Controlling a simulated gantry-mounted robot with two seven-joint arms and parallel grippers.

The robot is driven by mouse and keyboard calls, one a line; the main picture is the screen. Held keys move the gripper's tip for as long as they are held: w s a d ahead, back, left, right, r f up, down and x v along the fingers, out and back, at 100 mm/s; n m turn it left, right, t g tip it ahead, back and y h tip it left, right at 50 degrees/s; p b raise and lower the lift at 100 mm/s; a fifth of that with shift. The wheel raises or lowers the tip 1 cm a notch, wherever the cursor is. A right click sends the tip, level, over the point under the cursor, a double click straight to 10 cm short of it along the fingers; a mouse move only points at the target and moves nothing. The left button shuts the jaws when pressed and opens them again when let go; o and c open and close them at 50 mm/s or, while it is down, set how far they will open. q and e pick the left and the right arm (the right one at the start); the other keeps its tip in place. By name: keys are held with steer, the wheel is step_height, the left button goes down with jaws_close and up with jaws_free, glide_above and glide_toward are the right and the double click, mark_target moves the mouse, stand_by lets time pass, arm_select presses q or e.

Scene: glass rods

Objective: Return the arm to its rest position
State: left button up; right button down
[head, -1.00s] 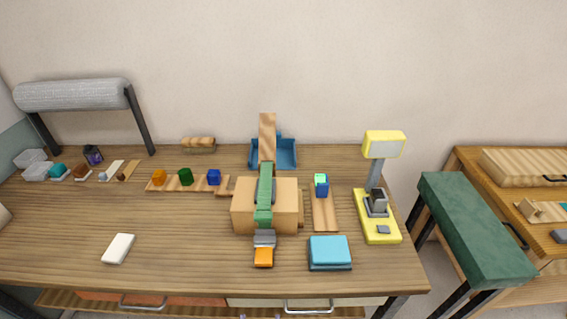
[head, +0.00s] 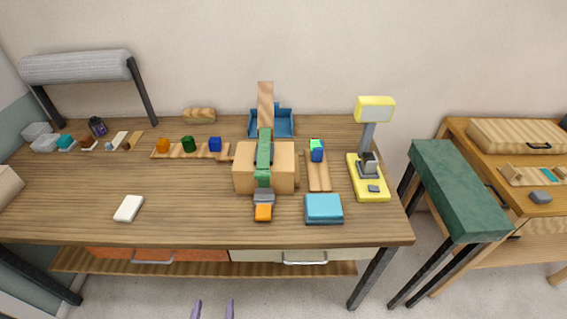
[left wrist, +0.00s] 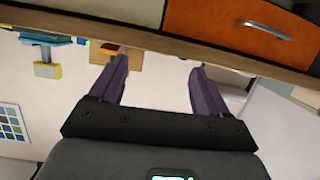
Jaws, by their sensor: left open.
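My left gripper (head: 213,309) shows at the bottom edge of the head view as two purple fingertips, in front of the workbench and apart from it. In the left wrist view my left gripper (left wrist: 158,85) has its two purple fingers spread wide with nothing between them. It is open and empty. The rest of the left arm is out of the head view. My right gripper is in neither view.
The wooden workbench (head: 180,225) stands beyond the gripper, with drawers under its top. An orange drawer front (left wrist: 230,22) shows in the wrist view. A green-topped stand (head: 460,190) is at the right. Floor in front of the bench looks clear.

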arm_select(q)
steer(key=s+a+f+m+g+h, duration=0.1)
steer(key=s+a+m+g, duration=0.1)
steer(key=s+g, duration=0.45)
steer(key=s+a+f+m+g, duration=0.1)
steer(key=s+a+g, duration=0.2)
steer(key=s+g, duration=0.3)
step_height(320, 180, up, 29)
steer(key=s+t+p, duration=0.1)
steer(key=p, duration=2.7)
steer(key=shift+d+f, duration=0.2)
steer(key=shift+d, duration=0.05)
